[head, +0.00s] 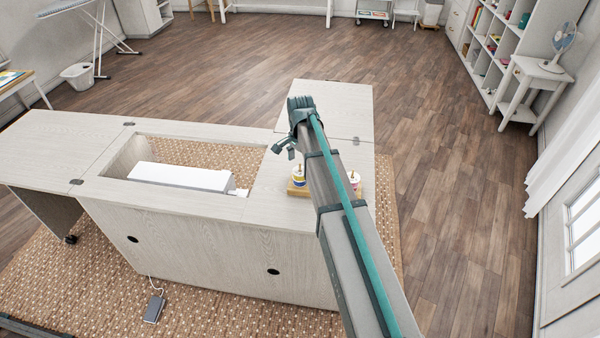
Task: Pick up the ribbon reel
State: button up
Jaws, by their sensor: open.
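My gripper (284,149) hangs from the end of my arm over the right part of the sewing cabinet (200,230). Its dark fingers are apart, with nothing seen between them. Just below it in the picture, a small white, yellow and dark spool-like item (299,174) stands on a wooden base (295,191). A second small item, white and reddish (355,178), shows just right of my arm. I cannot tell whether either one is the ribbon reel. My arm hides part of the cabinet top and the base between them.
A white sewing machine (180,178) sits down in the cabinet's opening, left of my gripper. The cabinet's left leaf (60,140) and back-right leaf (345,98) are bare. A pedal (154,309) lies on the woven rug (215,300). A fan (562,42) stands at far right.

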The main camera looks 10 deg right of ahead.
aim_at(300, 169)
jog(key=shift+f+p, duration=0.4)
jog(key=shift+f, duration=1.4)
jog(key=c, duration=1.1)
jog(key=shift+r, duration=0.15)
notch_tip(300, 169, up, 9)
jog(key=shift+r+b, duration=0.2)
jog(key=shift+b, duration=1)
jog(key=shift+r, duration=0.2)
